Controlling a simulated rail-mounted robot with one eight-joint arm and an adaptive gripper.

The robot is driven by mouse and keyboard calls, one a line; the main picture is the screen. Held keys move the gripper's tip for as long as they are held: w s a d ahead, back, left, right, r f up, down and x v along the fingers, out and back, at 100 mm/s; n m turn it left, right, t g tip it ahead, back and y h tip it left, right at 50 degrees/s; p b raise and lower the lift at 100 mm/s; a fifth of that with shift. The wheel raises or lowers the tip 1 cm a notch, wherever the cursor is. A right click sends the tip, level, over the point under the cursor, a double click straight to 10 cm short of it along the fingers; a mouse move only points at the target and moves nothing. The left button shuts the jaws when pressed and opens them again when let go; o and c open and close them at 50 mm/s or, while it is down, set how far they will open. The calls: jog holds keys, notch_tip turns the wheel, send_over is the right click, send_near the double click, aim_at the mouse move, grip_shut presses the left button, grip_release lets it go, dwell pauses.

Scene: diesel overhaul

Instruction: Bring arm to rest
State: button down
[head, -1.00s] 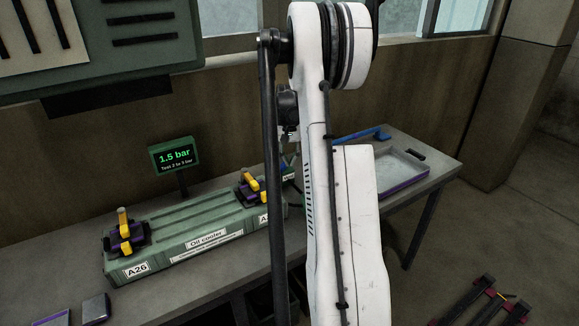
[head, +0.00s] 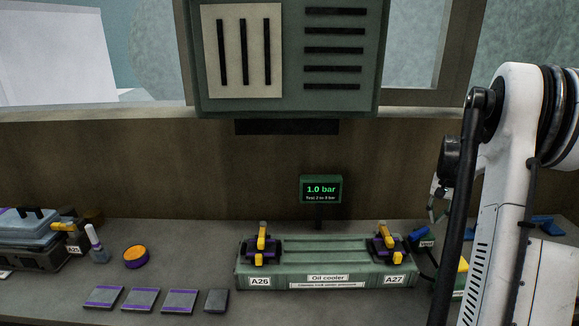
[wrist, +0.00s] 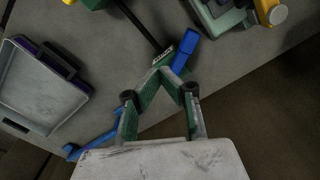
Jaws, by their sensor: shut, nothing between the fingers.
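My arm (head: 495,190) stands at the right of the head view, in front of the right part of the bench. My gripper (wrist: 168,72) shows in the wrist view with its green and grey fingers drawn together at the tips, shut and empty. It hangs over the grey bench top. In the head view the gripper is mostly hidden behind my arm.
The oil cooler (head: 325,262) with yellow-handled valves stands mid-bench, below a display (head: 321,189) reading 1.0 bar. A shallow tray (wrist: 42,88) lies left in the wrist view. Another blue-handled item (wrist: 95,140) lies near the bench edge. An orange-topped round container (head: 136,256) stands left.

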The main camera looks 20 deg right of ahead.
jog(key=a+r+n+t, duration=0.15)
jog(key=a+r, duration=0.35)
jog(key=a, duration=0.5)
jog(key=w+a+r+n+h, duration=0.15)
jog(key=a+r, duration=0.35)
jog(key=a, duration=0.5)
jog(key=s+a+r+n+t, duration=0.15)
jog(key=a+r, duration=0.35)
jog(key=a, duration=0.5)
jog(key=s+a+n+t, duration=0.1)
jog(key=s+a+n, duration=0.1)
jog(key=s+a, duration=0.3)
jog(key=s+a+f+n+t+y, duration=0.1)
jog(key=s+a, duration=0.3)
jog(key=a, duration=0.6)
jog(key=s+a+f+n+t, duration=0.1)
jog(key=s+a+n+t, duration=0.1)
jog(key=s+a, duration=0.3)
jog(key=a+n, duration=0.1)
jog(key=a, duration=0.2)
jog(key=shift+s+a+f, duration=0.2)
jog(key=shift+s+a, duration=0.15)
